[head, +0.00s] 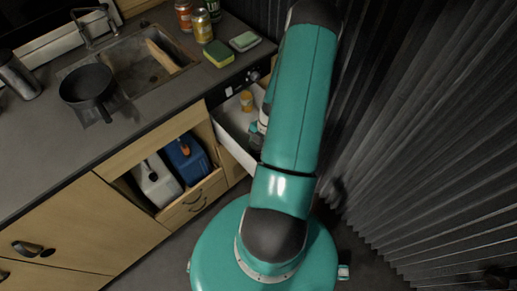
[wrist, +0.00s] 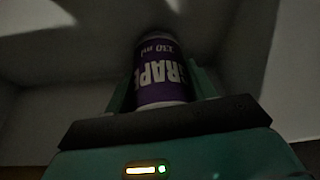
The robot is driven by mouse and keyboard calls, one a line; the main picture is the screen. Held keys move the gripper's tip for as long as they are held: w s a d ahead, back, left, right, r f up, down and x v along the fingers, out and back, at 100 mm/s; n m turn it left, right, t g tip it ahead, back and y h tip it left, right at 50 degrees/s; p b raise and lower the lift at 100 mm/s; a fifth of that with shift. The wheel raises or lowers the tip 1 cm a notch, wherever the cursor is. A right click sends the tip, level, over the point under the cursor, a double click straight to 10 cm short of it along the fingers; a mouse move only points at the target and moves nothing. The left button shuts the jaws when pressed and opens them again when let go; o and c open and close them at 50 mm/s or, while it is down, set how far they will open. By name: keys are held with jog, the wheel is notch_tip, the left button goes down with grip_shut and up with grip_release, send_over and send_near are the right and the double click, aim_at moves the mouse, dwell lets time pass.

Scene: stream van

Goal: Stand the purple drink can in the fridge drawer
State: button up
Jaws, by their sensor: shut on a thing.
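The purple drink can (wrist: 163,72), with white lettering "GRAPE" upside down in the picture, is between the fingers of my gripper (wrist: 164,88) in the wrist view. My gripper is shut on it. The open fridge drawer (head: 236,137) has pale walls and sits under the counter in the head view. My gripper (head: 257,132) is at the drawer's right side, mostly hidden by my arm. The drawer's pale inside (wrist: 60,65) surrounds the can in the wrist view. I cannot tell whether the can touches the drawer floor.
An orange-yellow can (head: 247,100) stands in the drawer's back part. A pan (head: 88,84) lies by the sink (head: 150,70). A dark corrugated wall (head: 420,130) closes the right side.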

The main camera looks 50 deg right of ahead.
jog(key=o, duration=1.3)
jog(key=shift+f, duration=0.1)
jog(key=v, duration=1.2)
jog(key=w+a+r+m+h, duration=0.1)
jog(key=w+a+r+m, duration=0.15)
jog(key=r, duration=0.35)
jog(key=w+a+r+m+h, duration=0.1)
jog(key=w+a+r, duration=0.2)
jog(key=w+r, duration=0.15)
jog(key=w+a+r+m+h, duration=0.35)
jog(key=a+r, duration=0.55)
jog(key=r, duration=0.3)
jog(key=s+a+r+m+t, duration=0.1)
jog(key=s+a+r+m, duration=0.1)
jog(key=a, duration=0.4)
jog(key=s+a+r+m+t, duration=0.2)
jog(key=s+a+r+m, duration=0.1)
jog(key=a+r, duration=0.4)
jog(key=s+a+r+m+t+y, duration=0.1)
jog(key=s+a+r+m+t, duration=0.1)
jog(key=a+r+m, duration=0.3)
jog(key=shift+s+a, duration=0.7)
jog(key=shift+a, duration=0.15)
